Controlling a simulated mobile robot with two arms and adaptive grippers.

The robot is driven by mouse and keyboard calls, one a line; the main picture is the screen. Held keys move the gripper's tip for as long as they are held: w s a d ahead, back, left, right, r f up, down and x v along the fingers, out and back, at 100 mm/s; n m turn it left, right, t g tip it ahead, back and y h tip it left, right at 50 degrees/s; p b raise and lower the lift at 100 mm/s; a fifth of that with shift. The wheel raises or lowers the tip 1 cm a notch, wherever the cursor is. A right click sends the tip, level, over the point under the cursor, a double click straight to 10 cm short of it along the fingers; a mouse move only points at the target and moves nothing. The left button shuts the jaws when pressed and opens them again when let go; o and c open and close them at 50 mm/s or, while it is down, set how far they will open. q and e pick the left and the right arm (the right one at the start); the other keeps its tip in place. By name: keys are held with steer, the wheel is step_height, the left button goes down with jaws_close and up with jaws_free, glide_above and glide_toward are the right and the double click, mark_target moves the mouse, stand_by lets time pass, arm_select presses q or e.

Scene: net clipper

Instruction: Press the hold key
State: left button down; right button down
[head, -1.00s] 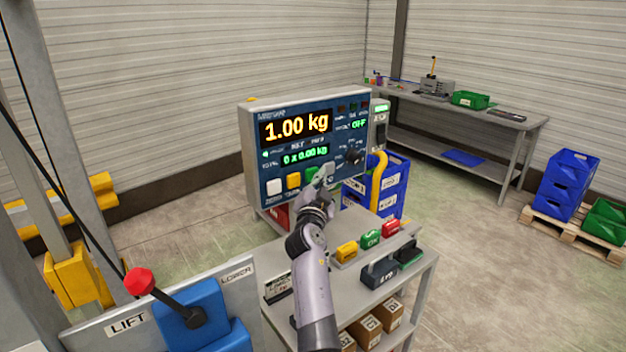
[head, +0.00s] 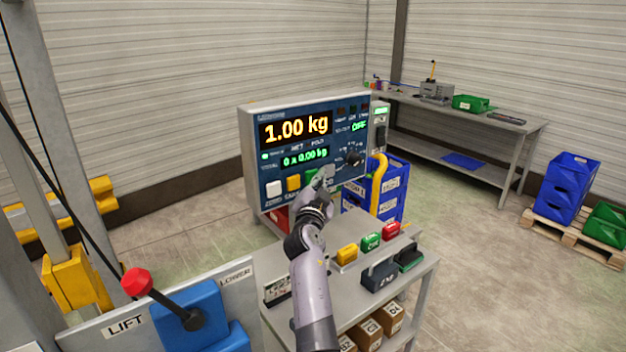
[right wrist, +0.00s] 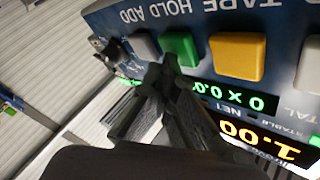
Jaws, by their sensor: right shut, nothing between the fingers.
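The scale's control box (head: 247,150) shows 1.00 kg on its big display (head: 296,128). Its lower row has a white key (head: 273,188), a yellow key (head: 293,183) and the green hold key (head: 311,177). In the right wrist view, upside down, the green key (right wrist: 180,49) lies by the HOLD label, between the yellow key (right wrist: 237,56) and a grey key (right wrist: 143,46). My right gripper (right wrist: 160,72) is shut and empty, its tips close to the green key's edge. I cannot tell whether they touch it. The arm reaches the box in the head view (head: 325,178). My left gripper is out of view.
A lift panel with a red-knobbed lever (head: 137,282) stands at the front left. Blue crates (head: 393,190) stand behind.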

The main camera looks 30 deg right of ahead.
steer(key=shift+w+b, duration=0.2)
steer(key=shift+b, duration=0.15)
steer(key=shift+s, duration=0.1)
stand_by(0.6)
steer(key=shift+s+p, duration=0.35)
steer(key=shift+s, duration=0.4)
steer(key=s+p, duration=0.2)
steer(key=s, duration=0.3)
steer(key=shift+d+f+p, duration=0.1)
steer(key=shift+d+p, duration=0.05)
steer(key=shift+p, duration=0.2)
